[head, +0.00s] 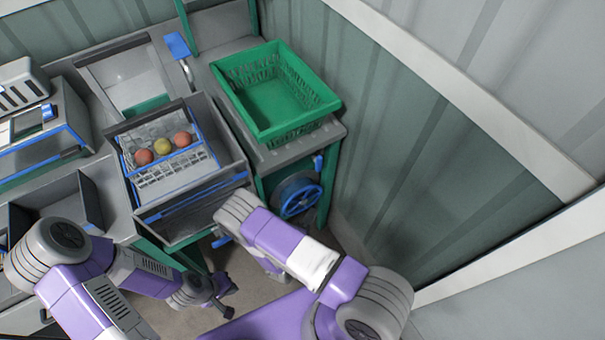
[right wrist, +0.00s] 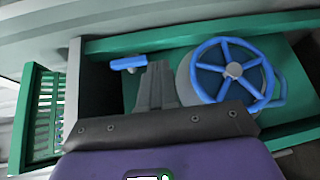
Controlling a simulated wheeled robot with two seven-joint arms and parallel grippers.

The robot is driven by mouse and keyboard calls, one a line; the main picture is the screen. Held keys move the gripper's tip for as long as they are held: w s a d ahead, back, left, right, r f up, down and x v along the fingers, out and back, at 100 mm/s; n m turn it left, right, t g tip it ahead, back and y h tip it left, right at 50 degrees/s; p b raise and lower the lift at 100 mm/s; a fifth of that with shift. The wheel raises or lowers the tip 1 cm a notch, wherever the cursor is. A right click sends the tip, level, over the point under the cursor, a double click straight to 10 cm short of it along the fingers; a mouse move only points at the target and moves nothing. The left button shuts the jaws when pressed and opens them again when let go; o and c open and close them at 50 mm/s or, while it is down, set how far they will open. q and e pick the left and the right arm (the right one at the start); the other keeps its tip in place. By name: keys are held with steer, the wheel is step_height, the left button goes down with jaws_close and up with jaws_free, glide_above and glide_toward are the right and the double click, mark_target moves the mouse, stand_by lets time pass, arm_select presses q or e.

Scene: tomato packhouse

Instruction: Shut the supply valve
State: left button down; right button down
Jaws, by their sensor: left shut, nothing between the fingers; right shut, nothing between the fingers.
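Under the green crate is a blue five-spoked handwheel (head: 300,197) on a round grey body, which also shows in the right wrist view (right wrist: 232,72). A small blue lever (head: 319,162) sits up and right of it; in the right wrist view the lever (right wrist: 126,63) lies left of the wheel. I cannot tell which is the supply valve. My right gripper (right wrist: 157,67) is shut and empty, its tips between lever and wheel, close to the lever; contact is unclear. My forearm hides it in the head view. My left gripper (head: 222,298) is shut and empty, low over the floor.
The green crate (head: 262,125) stands on the bench end above the wheel. Beside it is a grey bin (head: 228,158) with a wire rack of red and yellow tomatoes (head: 162,147). A ribbed wall (head: 450,190) closes the right side. A green frame (right wrist: 210,28) surrounds the wheel.

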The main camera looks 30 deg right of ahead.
steer(key=w+a+r+n+t+y, duration=0.1)
steer(key=a+t, duration=0.1)
steer(key=w+a+r+t, duration=0.1)
steer(key=w+a+t, duration=0.1)
steer(key=shift+w+r+n+y, duration=0.15)
steer(key=shift+r+n+y, duration=0.05)
steer(key=shift+n+y, duration=0.2)
steer(key=shift+w+d, duration=0.1)
steer(key=b, duration=0.1)
glide_toward(316, 169)
steer(key=w, duration=0.5)
steer(key=shift+s+d+f+b, duration=0.1)
steer(key=shift+d+b, duration=0.1)
steer(key=shift+d, duration=0.75)
steer(key=shift+d+f+b, duration=0.15)
steer(key=shift+d, duration=0.75)
